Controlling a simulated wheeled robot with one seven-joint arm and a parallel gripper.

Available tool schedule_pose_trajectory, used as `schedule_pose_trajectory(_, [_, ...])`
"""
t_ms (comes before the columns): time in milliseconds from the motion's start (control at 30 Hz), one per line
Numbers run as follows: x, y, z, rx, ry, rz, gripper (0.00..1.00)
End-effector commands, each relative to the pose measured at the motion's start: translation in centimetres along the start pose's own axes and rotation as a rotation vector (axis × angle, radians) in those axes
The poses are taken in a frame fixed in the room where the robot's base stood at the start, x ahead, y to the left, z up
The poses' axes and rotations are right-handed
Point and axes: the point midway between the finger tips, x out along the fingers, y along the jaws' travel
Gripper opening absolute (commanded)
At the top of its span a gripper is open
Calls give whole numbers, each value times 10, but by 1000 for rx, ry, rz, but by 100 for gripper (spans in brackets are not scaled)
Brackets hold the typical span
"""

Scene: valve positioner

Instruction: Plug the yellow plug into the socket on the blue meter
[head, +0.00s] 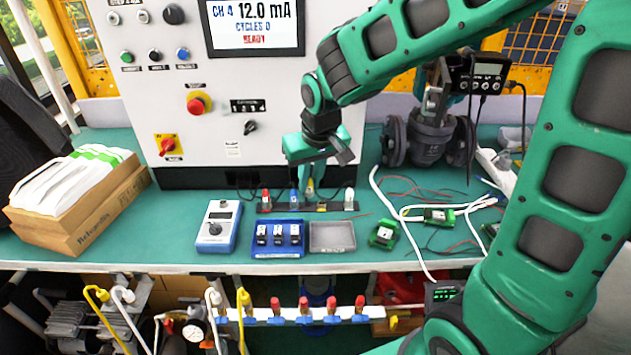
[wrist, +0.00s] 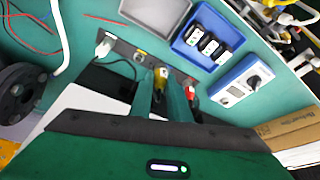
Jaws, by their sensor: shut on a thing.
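The yellow plug (head: 310,188) is between my gripper's fingers at the dark plug rack (head: 335,206). In the wrist view the yellow plug (wrist: 162,73) shows between the two fingertips of my gripper (wrist: 163,92), which is shut on it. I cannot tell whether the plug still sits in the rack or is just clear of it. The blue meter (head: 218,228) lies on the bench, left of and nearer than the rack; it has a dial and a small display, and shows in the wrist view (wrist: 243,80).
A red plug (head: 265,197) and a white plug (head: 349,198) stand in the rack. A blue tray (head: 277,250) with several modules and an empty grey tray (head: 332,237) lie in front. The control cabinet (head: 180,75) rises behind. Loose cables lie right.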

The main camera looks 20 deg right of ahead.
Motion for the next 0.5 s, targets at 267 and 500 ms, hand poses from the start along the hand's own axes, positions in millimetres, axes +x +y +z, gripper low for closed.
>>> schedule_pose_trajectory(267, [-31,-34,16,-1,2,-1,0])
schedule_pose_trajectory(500, [-37,-54,3,-4,1,-1,0])
